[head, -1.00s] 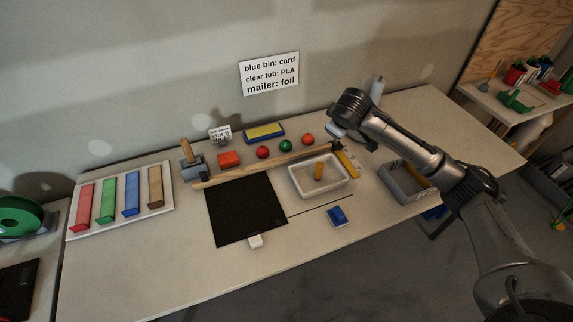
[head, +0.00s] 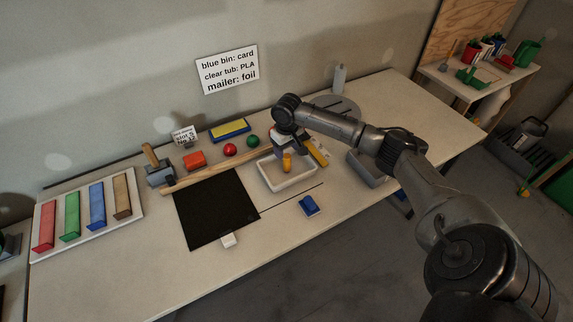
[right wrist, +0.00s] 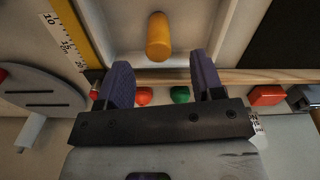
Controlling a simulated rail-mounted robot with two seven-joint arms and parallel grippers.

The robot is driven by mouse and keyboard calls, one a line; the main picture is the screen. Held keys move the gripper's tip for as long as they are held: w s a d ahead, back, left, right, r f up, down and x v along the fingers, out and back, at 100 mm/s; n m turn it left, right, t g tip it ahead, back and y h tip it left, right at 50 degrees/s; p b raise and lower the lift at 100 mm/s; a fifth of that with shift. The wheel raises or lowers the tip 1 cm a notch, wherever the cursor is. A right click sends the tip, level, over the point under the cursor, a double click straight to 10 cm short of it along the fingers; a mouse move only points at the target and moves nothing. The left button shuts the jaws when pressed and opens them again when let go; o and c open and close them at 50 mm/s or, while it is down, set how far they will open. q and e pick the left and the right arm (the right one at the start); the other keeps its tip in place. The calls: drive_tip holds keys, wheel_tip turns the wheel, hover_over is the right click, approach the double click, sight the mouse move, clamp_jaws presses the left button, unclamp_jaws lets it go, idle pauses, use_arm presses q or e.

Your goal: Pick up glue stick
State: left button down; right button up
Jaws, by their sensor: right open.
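My left gripper is not in view.
A wooden strip (head: 200,179) runs behind the tub, with red and green balls (head: 253,140) beyond it. A yellow ruler (right wrist: 75,35) lies beside the tub.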

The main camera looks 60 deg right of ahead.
sight(287, 156)
drive_tip(key=shift+f, duration=1.2)
wheel_tip(287, 156, down, 5)
drive_tip(key=shift+w+d+r+b, duration=0.1)
drive_tip(key=shift+d+b, duration=0.05)
drive_tip(key=shift+b, duration=0.4)
drive_tip(key=c, duration=1)
drive_tip(key=shift+r, duration=0.1)
